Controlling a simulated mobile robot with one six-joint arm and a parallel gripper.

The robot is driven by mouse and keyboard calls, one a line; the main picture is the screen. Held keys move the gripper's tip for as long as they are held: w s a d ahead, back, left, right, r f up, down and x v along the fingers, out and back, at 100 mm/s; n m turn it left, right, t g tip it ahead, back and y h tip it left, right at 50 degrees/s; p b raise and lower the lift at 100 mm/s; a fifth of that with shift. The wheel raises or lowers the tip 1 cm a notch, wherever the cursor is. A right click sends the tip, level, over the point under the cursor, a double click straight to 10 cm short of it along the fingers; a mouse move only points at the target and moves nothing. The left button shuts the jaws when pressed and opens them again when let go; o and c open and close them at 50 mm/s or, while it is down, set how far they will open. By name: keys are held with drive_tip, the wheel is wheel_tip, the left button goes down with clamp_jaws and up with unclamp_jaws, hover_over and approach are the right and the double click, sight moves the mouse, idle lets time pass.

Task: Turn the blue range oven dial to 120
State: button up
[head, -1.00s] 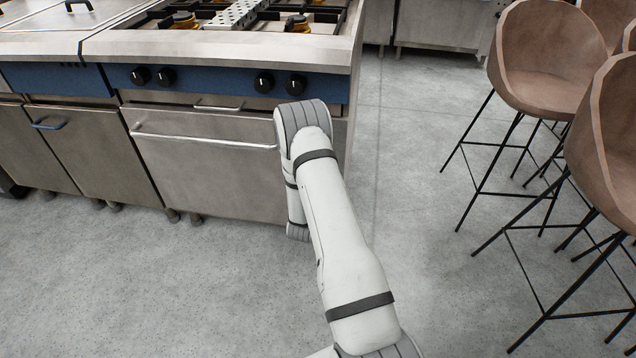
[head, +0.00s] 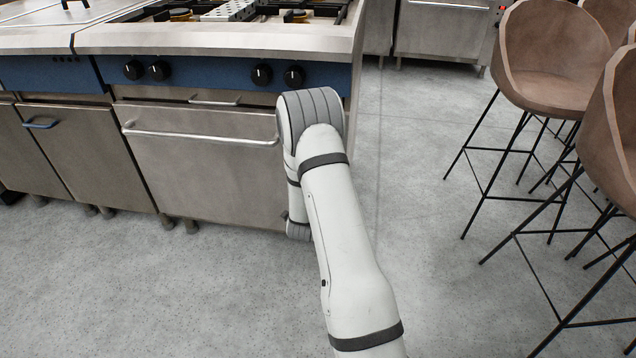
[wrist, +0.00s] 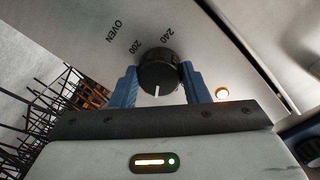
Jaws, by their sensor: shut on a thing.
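The blue range (head: 210,77) stands ahead in the head view, with several black dials on its blue front strip, one of them the dial (head: 262,75). In the wrist view a black oven dial (wrist: 158,73) sits between the blue fingers of my gripper (wrist: 159,88), which is shut on it from both sides. The dial's white pointer line faces down in the picture, toward my wrist. The panel around it looks pale grey and shows OVEN, 200 and 240; other markings are hidden. In the head view my arm hides my gripper and the held dial.
The oven door handle (head: 200,137) runs below the dials. Brown bar stools (head: 549,60) stand at the right. Grey floor (head: 410,240) lies clear between range and stools.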

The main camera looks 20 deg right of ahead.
idle(0.3)
drive_tip(key=o, duration=1)
drive_tip(key=shift+c, duration=0.2)
drive_tip(key=p+v, duration=0.1)
drive_tip(key=v, duration=0.6)
drive_tip(key=shift+s+a+p, duration=0.25)
drive_tip(key=shift+s+p, duration=0.1)
